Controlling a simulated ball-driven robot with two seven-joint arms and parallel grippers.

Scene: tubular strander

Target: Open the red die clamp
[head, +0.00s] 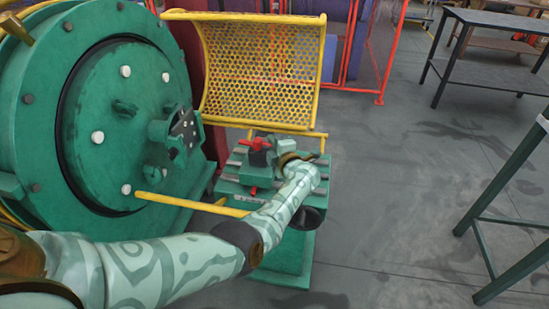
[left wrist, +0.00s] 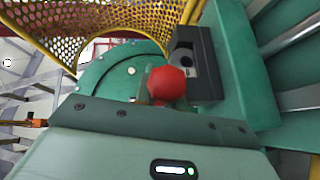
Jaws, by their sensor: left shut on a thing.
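The red die clamp shows as a red handle (head: 257,144) on top of the green machine stand (head: 290,262) in the head view. In the left wrist view its round red knob (left wrist: 168,82) sits straight in front of my gripper, beside a dark block (left wrist: 196,62). My left gripper (head: 272,148) reaches over the stand from the right side and is shut on the red knob. Its fingers are mostly hidden by the hand and wrist. My right gripper is in neither view.
A large green strander drum (head: 105,125) stands to the left. A yellow mesh guard (head: 262,75) rises behind the stand, and a yellow bar (head: 190,204) runs in front. A smaller red part (head: 252,190) sits lower on the stand. Open floor lies to the right.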

